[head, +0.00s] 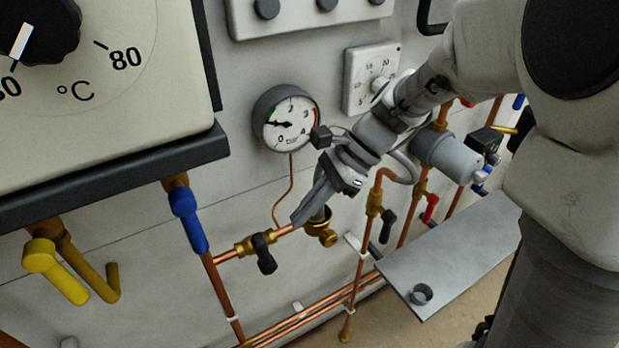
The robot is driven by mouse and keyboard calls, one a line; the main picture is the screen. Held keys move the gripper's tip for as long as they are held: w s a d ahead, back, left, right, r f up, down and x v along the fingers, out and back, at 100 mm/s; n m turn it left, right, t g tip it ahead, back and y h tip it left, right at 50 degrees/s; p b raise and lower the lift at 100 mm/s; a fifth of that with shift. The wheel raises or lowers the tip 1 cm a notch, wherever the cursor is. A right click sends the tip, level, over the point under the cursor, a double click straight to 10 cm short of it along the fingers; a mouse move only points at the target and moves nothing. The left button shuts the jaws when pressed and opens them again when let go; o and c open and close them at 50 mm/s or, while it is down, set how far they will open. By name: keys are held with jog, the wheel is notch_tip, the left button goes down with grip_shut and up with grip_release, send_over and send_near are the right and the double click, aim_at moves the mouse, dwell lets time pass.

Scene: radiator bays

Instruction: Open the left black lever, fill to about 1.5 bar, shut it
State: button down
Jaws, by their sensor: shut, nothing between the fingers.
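The left black lever (265,254) hangs down from a brass valve on a slanting copper pipe, roughly crosswise to that pipe. A second black lever (388,225) hangs further right, under a brass valve beside a bent copper pipe. The round pressure gauge (288,118) is on the wall above. Its needle points left, between 0 and 2, near 1 as far as I can read it. My gripper (297,221) is shut and empty. Its fingertips point down and left, to the upper right of the left black lever and apart from it.
A blue lever (188,219) and a yellow lever (57,272) hang left, under the big temperature dial panel (110,110). A red lever (430,208) and a grey cylinder (445,155) are right. A grey shelf (450,255) juts out at lower right. Copper pipes run along the bottom.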

aim_at(265, 243)
jog(key=x, duration=0.6)
jog(key=shift+a+f+b, duration=0.15)
jog(key=shift+f+b, duration=0.1)
jog(key=shift+b, duration=0.05)
jog(key=shift+r+p, duration=0.15)
jog(key=shift+p, duration=0.15)
jog(key=shift+s+a+h+p, duration=0.15)
jog(key=shift+a+h+p, duration=0.1)
jog(key=shift+h+p, duration=0.2)
jog(key=shift+s+a+r+t+p, duration=0.1)
jog(key=shift+r+t+p, duration=0.05)
jog(key=shift+t+p, duration=0.15)
jog(key=h+p, duration=0.1)
jog(key=s+a+t+h+p, duration=0.1)
jog(key=p, duration=0.1)
jog(key=shift+a+r, duration=0.25)
jog(key=shift+a, duration=0.05)
jog(key=shift+s+a+f+p, duration=0.25)
jog(key=shift+s+a, duration=0.15)
jog(key=shift+a, duration=0.25)
jog(key=shift+s+a+f+p, duration=0.1)
jog(key=shift+s+a+f, duration=0.1)
jog(key=shift+s+a, duration=0.3)
jog(key=shift+s+a+f+p, duration=0.2)
jog(key=shift+s+a+f, duration=0.05)
jog(key=shift+a, duration=0.5)
